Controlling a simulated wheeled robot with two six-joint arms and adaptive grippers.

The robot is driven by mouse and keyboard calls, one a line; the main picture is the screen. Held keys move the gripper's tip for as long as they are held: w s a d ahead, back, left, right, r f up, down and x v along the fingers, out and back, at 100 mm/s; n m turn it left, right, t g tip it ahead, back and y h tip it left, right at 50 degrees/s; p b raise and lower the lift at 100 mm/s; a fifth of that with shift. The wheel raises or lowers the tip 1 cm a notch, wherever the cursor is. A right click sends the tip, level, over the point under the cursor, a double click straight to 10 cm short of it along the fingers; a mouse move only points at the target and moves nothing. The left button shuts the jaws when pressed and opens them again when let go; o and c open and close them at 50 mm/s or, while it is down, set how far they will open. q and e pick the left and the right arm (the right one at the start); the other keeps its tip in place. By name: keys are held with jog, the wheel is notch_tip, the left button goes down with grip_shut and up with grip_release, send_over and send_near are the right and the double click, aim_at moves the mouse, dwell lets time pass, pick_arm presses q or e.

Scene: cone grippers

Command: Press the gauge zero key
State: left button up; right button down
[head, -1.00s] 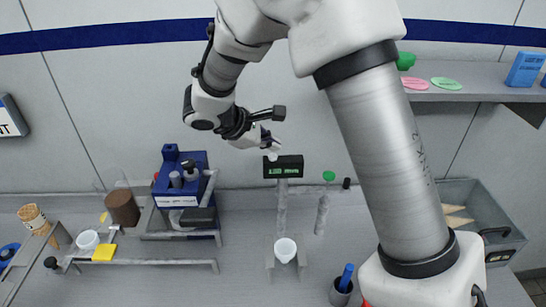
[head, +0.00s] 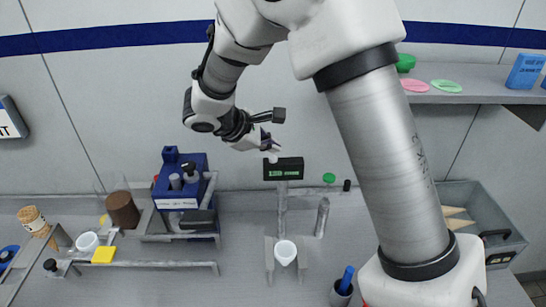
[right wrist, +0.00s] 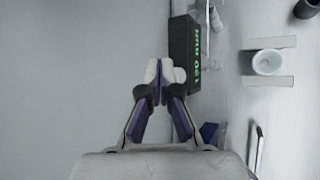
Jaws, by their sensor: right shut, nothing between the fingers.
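The gauge (head: 284,169) is a small black box with lit green digits on a post near the back wall. It also shows in the right wrist view (right wrist: 183,50), turned on its side, its green characters too blurred to read surely. My right gripper (head: 272,157) is shut and empty, with its tips at the gauge's upper left corner. In the right wrist view the closed fingertips (right wrist: 160,71) overlap the gauge's near edge; I cannot tell whether they touch it. The zero key cannot be made out. My left gripper is not in view.
Below the gauge a white cup (head: 285,252) sits in a grey holder. A grey bin (head: 485,215) is on the right, under a shelf (head: 470,94).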

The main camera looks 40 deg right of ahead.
aim_at(271, 159)
jog(key=shift+f, duration=0.15)
jog(key=shift+f, duration=0.3)
jog(key=shift+f+b, duration=0.45)
jog(key=shift+b, duration=0.15)
dwell(0.5)
jog(key=shift+r+p, duration=0.75)
jog(key=shift+r, duration=0.15)
jog(key=shift+r+p, duration=0.55)
jog(key=shift+r, duration=0.05)
notch_tip(271, 159, up, 4)
jog(key=p, duration=0.3)
jog(key=shift+f, duration=0.1)
